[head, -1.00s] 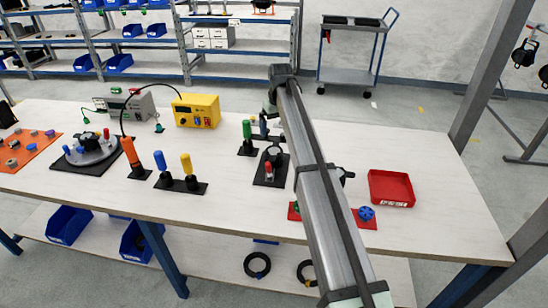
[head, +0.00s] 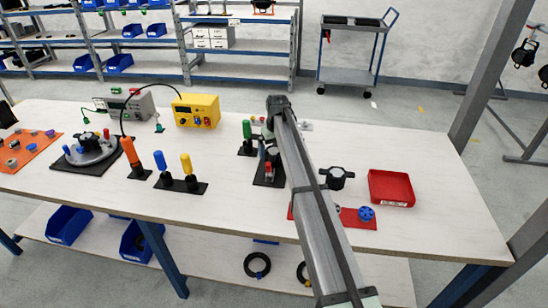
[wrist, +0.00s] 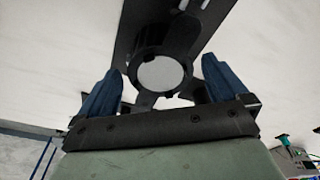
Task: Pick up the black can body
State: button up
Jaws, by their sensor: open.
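A black can body (head: 272,153) stands on a dark plate (head: 262,178) near the middle of the table, partly hidden by my arm. In the wrist view, a black cylinder (wrist: 150,42) with a pale round end face lies between my two blue fingers; it appears to be this can. My gripper (wrist: 161,75) is open, with one finger on each side of the cylinder. I cannot tell whether either finger touches it. In the head view my gripper is mostly hidden behind the arm, over the plate.
A red peg (head: 268,169) stands on the same plate, and a green-handled tool (head: 247,132) is close to its left. A second black part (head: 337,178) and a red tray (head: 391,188) are to the right. A red mat (head: 358,218) holds a blue knob (head: 366,213).

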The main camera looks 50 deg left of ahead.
aim_at(274, 151)
notch_tip(274, 151, down, 2)
jog(key=shift+a+f, duration=0.1)
jog(key=shift+a, duration=0.05)
jog(key=c, duration=1.3)
jog(key=shift+c, duration=0.2)
notch_tip(274, 151, up, 13)
dwell(0.6)
